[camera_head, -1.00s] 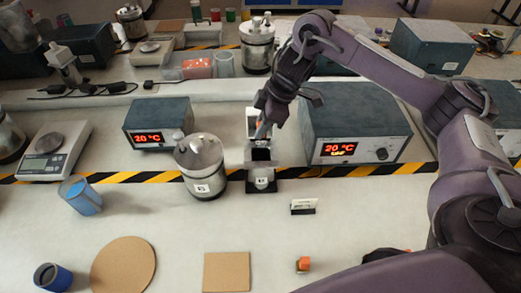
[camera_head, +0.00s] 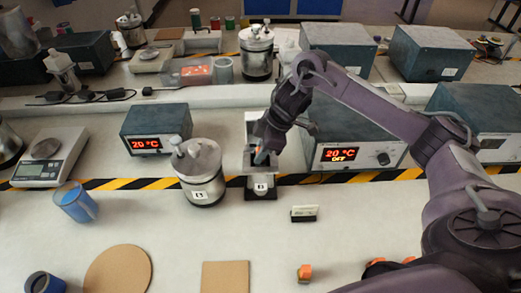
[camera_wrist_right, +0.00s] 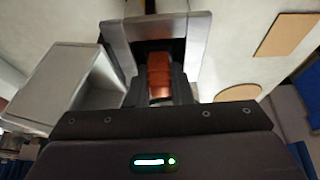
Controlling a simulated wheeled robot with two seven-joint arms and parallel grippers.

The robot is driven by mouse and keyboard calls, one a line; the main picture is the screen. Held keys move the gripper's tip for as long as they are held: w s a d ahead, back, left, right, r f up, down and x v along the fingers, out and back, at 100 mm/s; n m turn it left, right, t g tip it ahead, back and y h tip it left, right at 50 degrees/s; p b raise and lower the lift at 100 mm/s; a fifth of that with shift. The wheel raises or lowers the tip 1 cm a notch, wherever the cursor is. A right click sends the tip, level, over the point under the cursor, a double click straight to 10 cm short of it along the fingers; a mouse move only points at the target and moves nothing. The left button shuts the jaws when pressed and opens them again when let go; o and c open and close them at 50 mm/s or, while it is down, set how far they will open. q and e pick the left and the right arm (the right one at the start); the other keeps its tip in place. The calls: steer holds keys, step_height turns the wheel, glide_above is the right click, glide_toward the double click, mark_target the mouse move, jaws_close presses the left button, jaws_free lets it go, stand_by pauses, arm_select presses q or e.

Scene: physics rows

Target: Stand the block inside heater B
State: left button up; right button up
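My right gripper (camera_head: 260,154) comes down from the right at the small metal stand (camera_head: 262,182), whose front tag seems to read B; I take it as heater B. In the right wrist view, the dark fingers (camera_wrist_right: 160,88) are shut on a copper-coloured block (camera_wrist_right: 160,70). The block lies at the metal frame of the heater (camera_wrist_right: 118,35) in the wrist view. Its lower end is hidden, so I cannot tell whether it touches the heater floor. My left gripper is not in view.
A lidded metal vessel (camera_head: 200,175) stands close left of the heater. A control box reading 20 °C OFF (camera_head: 350,140) is close right.

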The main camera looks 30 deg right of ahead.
steer(key=o, duration=0.4)
steer(key=shift+o, duration=0.2)
steer(key=shift+w+r, duration=0.1)
steer(key=shift+r, duration=0.15)
steer(key=p+v, duration=0.3)
steer(key=v, duration=0.8)
steer(key=shift+d+r+p, duration=0.2)
steer(key=shift+r+p, duration=0.1)
steer(key=shift+r, duration=0.05)
steer(key=shift+s+f, duration=0.1)
steer(key=shift+s, duration=0.15)
